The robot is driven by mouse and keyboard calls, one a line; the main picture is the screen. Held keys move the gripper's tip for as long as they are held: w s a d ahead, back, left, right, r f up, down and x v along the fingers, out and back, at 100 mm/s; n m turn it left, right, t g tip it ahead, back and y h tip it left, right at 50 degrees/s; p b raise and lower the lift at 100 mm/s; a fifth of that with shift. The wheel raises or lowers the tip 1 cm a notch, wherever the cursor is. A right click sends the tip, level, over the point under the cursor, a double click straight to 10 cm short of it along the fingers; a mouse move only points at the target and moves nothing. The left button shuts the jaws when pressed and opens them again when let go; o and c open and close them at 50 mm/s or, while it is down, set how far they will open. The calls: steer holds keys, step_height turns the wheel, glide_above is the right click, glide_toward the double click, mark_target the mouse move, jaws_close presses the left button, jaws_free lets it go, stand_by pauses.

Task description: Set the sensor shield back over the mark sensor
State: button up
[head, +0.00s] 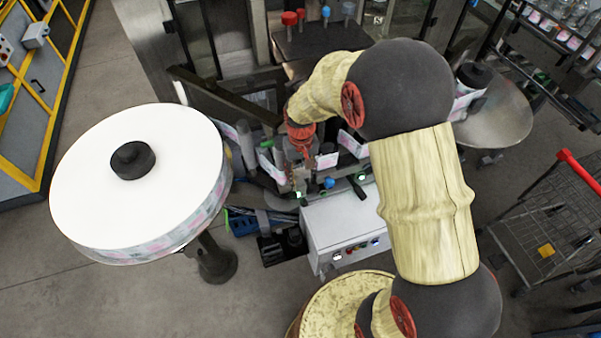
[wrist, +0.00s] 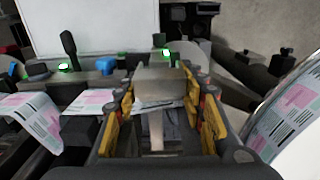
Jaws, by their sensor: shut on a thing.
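My gripper (wrist: 162,100) is shut on the sensor shield (wrist: 160,82), a small grey box-shaped cover between its yellow finger pads. In the head view my gripper (head: 301,160) is small and partly hidden by the arm, over the labeller's web path. A small unit with a green light (wrist: 167,52) shows just beyond the shield; I cannot tell for sure whether it is the mark sensor. A second green light (wrist: 64,67) sits farther left on the same rail. The shield hides what is directly beneath it, so I cannot tell whether it touches anything.
A large white reel (head: 95,205) stands left of the labeller. A white control box (head: 345,228) sits in front. A wire cart (head: 560,220) stands right.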

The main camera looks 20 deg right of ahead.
mark_target(301, 184)
steer(key=shift+f, duration=0.1)
stand_by(0.3)
steer(key=shift+f+b, duration=1.65)
steer(key=shift+f, duration=0.65)
steer(key=o, duration=1.4)
steer(key=shift+c, duration=0.2)
step_height(301, 184, up, 12)
